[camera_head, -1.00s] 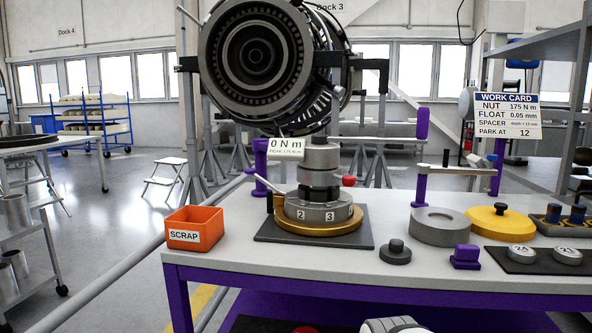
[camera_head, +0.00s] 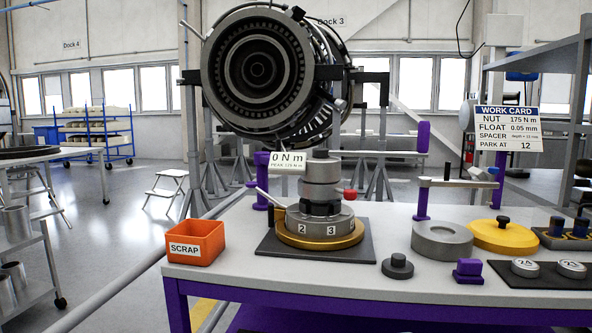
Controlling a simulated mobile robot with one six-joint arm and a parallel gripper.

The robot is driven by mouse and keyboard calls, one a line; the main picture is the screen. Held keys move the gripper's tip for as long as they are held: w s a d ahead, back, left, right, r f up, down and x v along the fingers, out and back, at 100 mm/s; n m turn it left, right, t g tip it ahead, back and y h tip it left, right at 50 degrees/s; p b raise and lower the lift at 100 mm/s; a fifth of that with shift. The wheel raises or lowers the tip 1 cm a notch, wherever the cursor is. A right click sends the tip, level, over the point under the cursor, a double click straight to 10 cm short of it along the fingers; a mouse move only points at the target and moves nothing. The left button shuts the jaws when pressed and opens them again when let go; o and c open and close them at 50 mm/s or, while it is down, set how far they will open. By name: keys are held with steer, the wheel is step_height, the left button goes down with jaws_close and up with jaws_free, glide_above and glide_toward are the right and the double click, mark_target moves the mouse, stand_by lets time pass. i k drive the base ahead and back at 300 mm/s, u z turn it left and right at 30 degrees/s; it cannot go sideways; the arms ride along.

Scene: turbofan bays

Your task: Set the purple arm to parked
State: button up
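Several purple parts show, and I cannot tell for sure which is the purple arm. A pale bar (camera_head: 378,154) runs behind the ringed stack (camera_head: 320,190), from near a purple post (camera_head: 262,182) to an upright purple end block (camera_head: 423,138). A second, lower bar (camera_head: 458,183) reaches right from a purple upright (camera_head: 422,198) behind the grey ring. A small purple block (camera_head: 468,270) sits at the bench front. My gripper is out of view.
An orange SCRAP bin (camera_head: 195,243) stands at the bench's left. A grey ring (camera_head: 441,241), yellow disc (camera_head: 503,236) and grey knob piece (camera_head: 397,266) lie right of the stack. The work card (camera_head: 507,128) reads PARK AT 12. The torque display (camera_head: 287,161) reads 0 N m.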

mark_target(310, 169)
steer(key=z, duration=1.6)
steer(key=k, duration=0.9)
steer(key=u, duration=1.45)
steer(key=i, duration=1)
